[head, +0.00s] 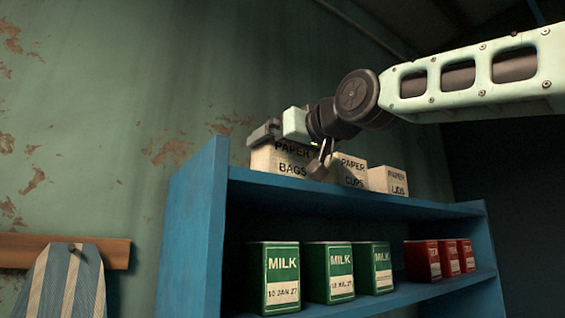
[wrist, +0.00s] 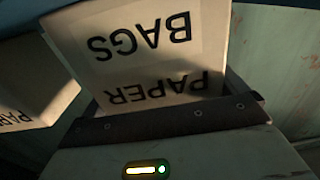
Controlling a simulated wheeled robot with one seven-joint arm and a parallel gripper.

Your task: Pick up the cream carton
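The cream-coloured carton marked PAPER BAGS (head: 290,164) stands on top of the blue shelf unit, at the left end of a row of cream boxes. My gripper (head: 293,146) is over it from above, with a dark finger near its left side and another near its right front corner. In the wrist view the carton (wrist: 150,50) shows upside down, its lettered face between the spread fingers of my gripper (wrist: 165,105). The fingers look open around it. Whether they touch its sides is hard to see.
PAPER CUPS (head: 350,170) and PAPER LIDS (head: 388,181) boxes stand close to the right. The blue shelf (head: 195,230) holds green MILK cartons (head: 281,278) and red containers (head: 422,261) below. A striped cloth (head: 65,285) hangs at the left; a peeling green wall stands behind.

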